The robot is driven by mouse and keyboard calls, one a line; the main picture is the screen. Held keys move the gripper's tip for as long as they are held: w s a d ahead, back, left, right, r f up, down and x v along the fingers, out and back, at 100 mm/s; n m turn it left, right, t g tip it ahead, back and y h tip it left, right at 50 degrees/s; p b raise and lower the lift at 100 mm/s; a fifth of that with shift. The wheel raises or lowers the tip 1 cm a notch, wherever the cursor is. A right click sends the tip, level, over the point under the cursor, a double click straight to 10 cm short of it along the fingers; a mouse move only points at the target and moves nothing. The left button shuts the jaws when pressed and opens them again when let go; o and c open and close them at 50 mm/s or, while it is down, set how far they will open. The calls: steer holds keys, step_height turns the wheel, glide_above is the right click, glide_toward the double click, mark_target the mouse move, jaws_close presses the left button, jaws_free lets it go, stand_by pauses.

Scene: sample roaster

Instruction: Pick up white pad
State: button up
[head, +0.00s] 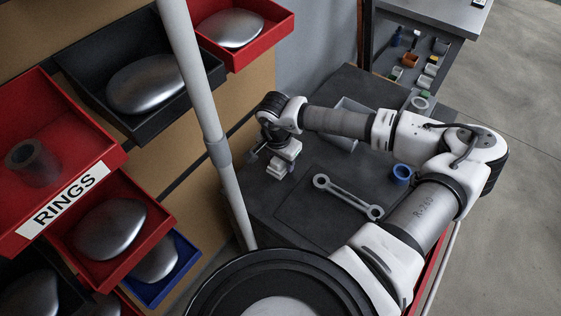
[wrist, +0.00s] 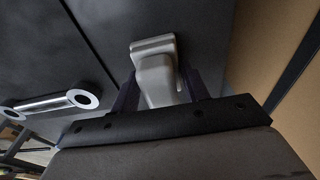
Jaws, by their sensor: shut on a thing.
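The white pad (wrist: 152,48) is a pale block with a wider, lip-like far end. In the wrist view it sits between the two dark fingers of my gripper (wrist: 160,85), which is shut on it. In the head view the pad (head: 278,170) shows as a small pale piece below my gripper (head: 274,162), at the left part of the dark worktop (head: 260,215). The gripper hides part of the pad there. I cannot tell whether the pad touches the worktop or is just above it.
A metal ring-ended wrench (head: 348,197) lies on the worktop, also in the wrist view (wrist: 50,103). A blue ring (head: 402,174) and a grey tray (head: 345,112) are nearby. A grey pole (head: 205,110) and wall bins, including a red RINGS bin (head: 85,165), stand left.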

steer(key=shift+c, duration=0.9)
steer(key=shift+s+d+r+b, duration=0.1)
steer(key=shift+d+r+b, duration=0.1)
steer(key=shift+r+b, duration=0.35)
steer(key=r, duration=0.2)
steer(key=r+b, duration=0.1)
steer(key=r, duration=0.1)
steer(key=r+b, duration=0.1)
steer(key=shift+s+d+r, duration=0.25)
steer(key=shift+d+r, duration=0.1)
steer(key=shift+r, duration=0.05)
steer(key=s+d+b, duration=0.4)
steer(key=s+d, duration=0.7)
steer(key=d, duration=0.4)
steer(key=o, duration=0.4)
steer(key=shift+c, duration=1.2)
steer(key=shift+s, duration=0.1)
